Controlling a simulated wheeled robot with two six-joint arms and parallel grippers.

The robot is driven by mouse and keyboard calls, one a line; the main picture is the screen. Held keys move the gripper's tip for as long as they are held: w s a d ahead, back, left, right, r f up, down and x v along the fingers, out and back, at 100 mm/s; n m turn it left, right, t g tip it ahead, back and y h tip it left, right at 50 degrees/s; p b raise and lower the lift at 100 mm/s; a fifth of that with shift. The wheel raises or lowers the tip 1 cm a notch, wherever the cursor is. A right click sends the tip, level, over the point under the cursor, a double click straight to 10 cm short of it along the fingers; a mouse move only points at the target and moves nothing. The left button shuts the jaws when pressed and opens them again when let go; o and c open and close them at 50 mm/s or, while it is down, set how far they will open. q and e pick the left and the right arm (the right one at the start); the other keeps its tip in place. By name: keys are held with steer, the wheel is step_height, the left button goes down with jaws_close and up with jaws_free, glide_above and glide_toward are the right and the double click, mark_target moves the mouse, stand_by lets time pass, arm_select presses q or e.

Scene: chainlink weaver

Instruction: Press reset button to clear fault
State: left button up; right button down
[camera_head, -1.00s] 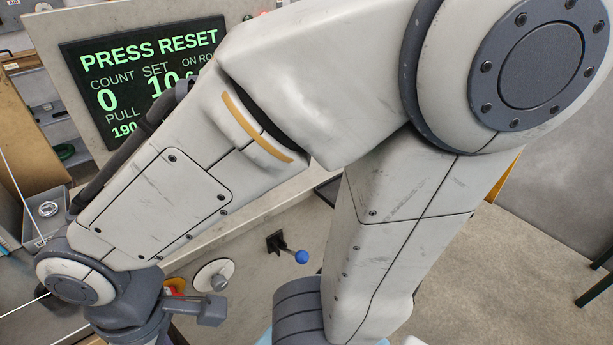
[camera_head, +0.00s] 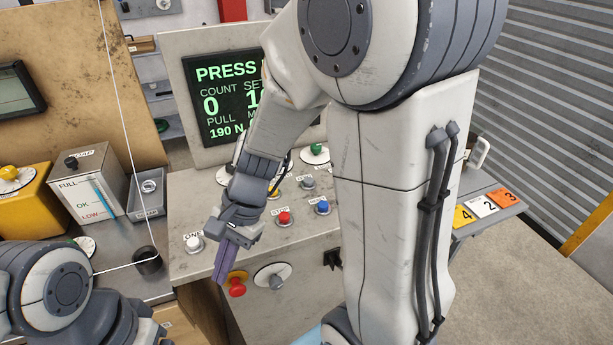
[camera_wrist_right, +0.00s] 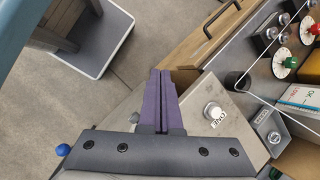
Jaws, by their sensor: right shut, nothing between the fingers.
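The control panel (camera_head: 184,268) has several buttons. A blue button (camera_head: 322,207) sits at its right; its small label is too blurred to read surely. A red button (camera_head: 284,218) labelled STOP is left of it, and a white button (camera_head: 194,243) labelled ONE is at the left end. The screen (camera_head: 205,112) shows PRESS and then letters hidden by my right arm. My right gripper (camera_head: 222,272) is shut and empty, with purple fingers pointing down at the panel's front edge, right of the white button. The right wrist view shows its closed fingers (camera_wrist_right: 160,75) and the white button (camera_wrist_right: 213,111). My left gripper is out of view.
A red mushroom button (camera_head: 236,288) on a yellow plate and a grey knob (camera_head: 272,280) are on the panel's front face. A black cup (camera_head: 147,262) and a thin cord stand left. A grey tray (camera_head: 148,205) and level box (camera_head: 90,185) are behind. My arm hides the right side.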

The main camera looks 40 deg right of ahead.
steer(key=w+d+r+m+t+y+p, duration=0.1)
steer(key=w+d+r+m+t+p, duration=0.25)
steer(key=w+d+m, duration=0.55)
steer(key=m+t+h+p, duration=0.3)
steer(key=m+t+p, duration=0.3)
steer(key=m, duration=1.4)
glide_above(327, 206)
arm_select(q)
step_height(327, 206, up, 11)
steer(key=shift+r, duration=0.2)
arm_select(e)
steer(key=shift+f+g, duration=0.25)
steer(key=shift+f, duration=0.2)
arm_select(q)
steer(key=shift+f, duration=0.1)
arm_select(e)
steer(key=shift+f, duration=0.1)
arm_select(q)
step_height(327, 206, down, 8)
steer(key=b, duration=0.8)
arm_select(e)
step_height(327, 206, down, 9)
steer(key=shift+r, duration=0.2)
arm_select(q)
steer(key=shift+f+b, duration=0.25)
steer(key=shift+b, duration=0.05)
arm_select(e)
steer(key=shift+f, duration=0.45)
